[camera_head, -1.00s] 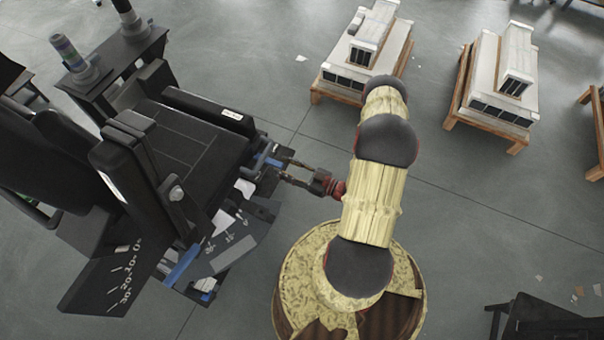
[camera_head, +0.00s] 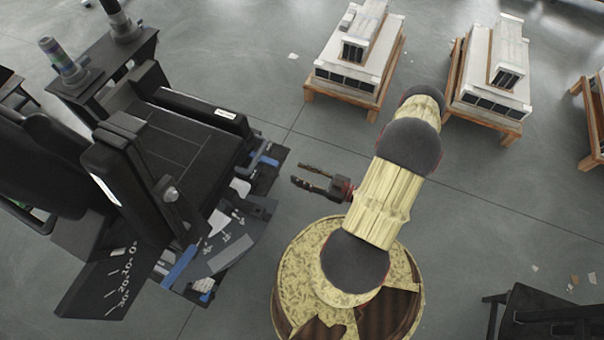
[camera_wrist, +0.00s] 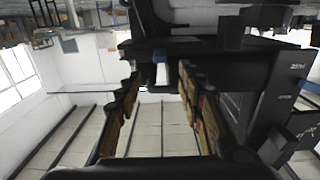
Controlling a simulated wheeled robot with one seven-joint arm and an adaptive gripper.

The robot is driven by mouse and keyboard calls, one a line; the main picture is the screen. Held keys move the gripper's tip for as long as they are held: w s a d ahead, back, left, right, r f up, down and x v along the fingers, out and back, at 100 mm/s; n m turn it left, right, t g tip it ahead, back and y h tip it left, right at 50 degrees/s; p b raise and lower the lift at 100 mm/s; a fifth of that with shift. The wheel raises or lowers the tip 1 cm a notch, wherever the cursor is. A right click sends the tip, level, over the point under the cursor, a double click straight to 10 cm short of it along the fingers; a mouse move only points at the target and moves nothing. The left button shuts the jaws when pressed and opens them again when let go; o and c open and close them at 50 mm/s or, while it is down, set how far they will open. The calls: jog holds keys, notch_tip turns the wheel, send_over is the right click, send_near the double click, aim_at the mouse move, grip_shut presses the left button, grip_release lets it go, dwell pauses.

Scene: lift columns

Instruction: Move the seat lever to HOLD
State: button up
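The black seat (camera_head: 180,135) stands at the left in the head view, with dark panels and blue parts along its right side. A small blue part (camera_head: 267,161) shows at its front right edge. I cannot make out for sure which part is the seat lever, and I cannot read a HOLD mark. My gripper (camera_head: 297,174) is open and empty, to the right of the seat with floor showing between them. In the wrist view my gripper's two fingers (camera_wrist: 160,88) stand apart. A blue and white piece (camera_wrist: 160,66) under the dark seat structure shows between them, beyond the fingertips.
A side panel (camera_head: 105,280) carries an angle scale. A black stand (camera_head: 125,50) with cylindrical fittings is behind the seat. Two white model-like units (camera_head: 355,70) (camera_head: 495,85) sit on wooden stands at the back. The floor between seat and gripper is clear.

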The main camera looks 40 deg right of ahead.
jog(key=shift+c, duration=0.5)
jog(key=shift+f+b, duration=0.25)
jog(key=shift+b, duration=0.05)
jog(key=shift+c, duration=0.5)
jog(key=shift+n+y, duration=0.4)
jog(key=shift+n, duration=0.3)
jog(key=d+b, duration=0.1)
jog(key=w+d+f+b, duration=0.2)
jog(key=shift+d+f, duration=0.1)
jog(key=shift+d, duration=0.15)
jog(key=c, duration=0.4)
jog(key=w+d+m+b, duration=0.1)
jog(key=d+m, duration=0.1)
jog(key=d+m+g+y+b, duration=0.1)
jog(key=m, duration=0.1)
jog(key=w+d+r+m+y+b, duration=0.1)
jog(key=d+m, duration=0.1)
jog(key=shift+w+d+g, duration=0.3)
jog(key=shift+d, duration=0.05)
grip_shut()
jog(key=w+a+r+m+y+b, duration=0.1)
jog(key=w+a+m+b, duration=0.3)
jog(key=w+a+m, duration=0.2)
jog(key=shift+w+a+m+g+b, duration=0.25)
jog(key=shift+a+m, duration=1.1)
jog(key=shift+m, duration=0.95)
